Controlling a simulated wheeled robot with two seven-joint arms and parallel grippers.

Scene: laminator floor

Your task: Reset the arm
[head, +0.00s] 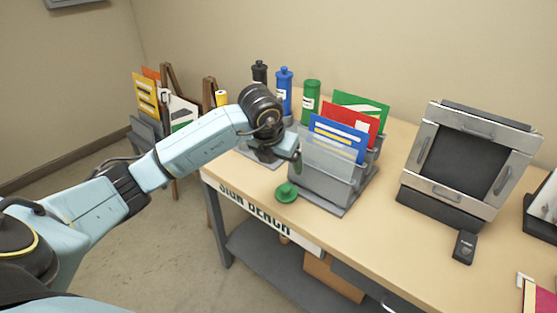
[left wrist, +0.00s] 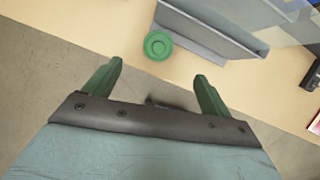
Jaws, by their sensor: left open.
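My left arm reaches in from the left over the left end of the bench in the head view. My left gripper (head: 292,160) is beside the left side of the grey card rack and partly hidden by the wrist. In the left wrist view, the left gripper (left wrist: 157,85) has its two green fingers wide apart with nothing between them. A small round green cap (head: 286,192) lies on the bench near the front edge, below the gripper. It also shows in the left wrist view (left wrist: 158,45), beyond the fingertips. My right gripper is not in view.
The grey rack (head: 345,197) holds blue, red and green cards. Black, blue and green bottles (head: 311,102) stand behind it. A framed grey machine (head: 457,165) and a small black device (head: 464,247) are at the right. The bench (head: 390,262) is clear at front centre.

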